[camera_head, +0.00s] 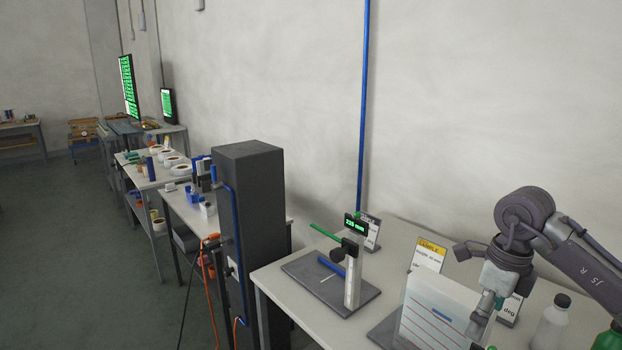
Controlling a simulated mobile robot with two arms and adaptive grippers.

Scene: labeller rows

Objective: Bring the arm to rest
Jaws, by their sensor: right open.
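My right arm comes in from the right edge, and its wrist is bent downward. My left gripper is not in view.
The near table (275,283) carries a measuring stand (352,275) with a green display, sign cards (428,256), and bottles (551,322) close to my right arm. A dark column (250,200) stands left of it. More benches run back along the wall; open floor (60,240) lies left.

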